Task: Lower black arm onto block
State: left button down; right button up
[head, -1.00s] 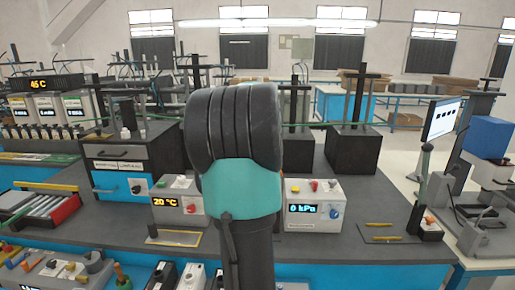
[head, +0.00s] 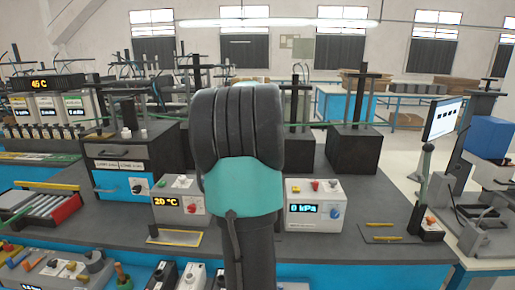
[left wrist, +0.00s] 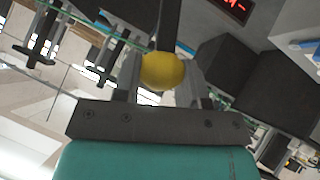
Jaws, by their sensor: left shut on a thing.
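In the left wrist view my left gripper (left wrist: 160,75) is shut around a round yellow knob (left wrist: 162,71). A dark bar (left wrist: 168,25) runs up from behind the knob to the top edge; it looks like the black arm, and its far end is out of the picture. Dark blocks (left wrist: 268,85) stand to the right of the knob, apart from it. I cannot tell which block belongs to the bar. In the head view my own black and teal arm link fills the middle and hides the gripper and knob. My right gripper is not in view.
On the grey bench stand a 20 °C box (head: 180,204), a kPa box (head: 313,206), a black cabinet (head: 128,160) and a dark block with a post (head: 354,150). A monitor (head: 441,119) stands at the right.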

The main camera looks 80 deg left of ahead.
pick_arm(q)
jog(key=s+a+f+n+t, duration=0.2)
jog(key=s+f+t, duration=0.2)
jog(key=s+f, duration=0.4)
jog(key=shift+s+a+f+h, duration=0.3)
jog(key=shift+s+a, duration=0.1)
jog(key=shift+s, duration=1.1)
jog(key=c, duration=0.7)
grip_release()
jog(key=shift+r, duration=0.1)
jog(key=v, duration=1.7)
jog(key=shift+s+d, duration=0.1)
jog(key=shift+d, duration=0.05)
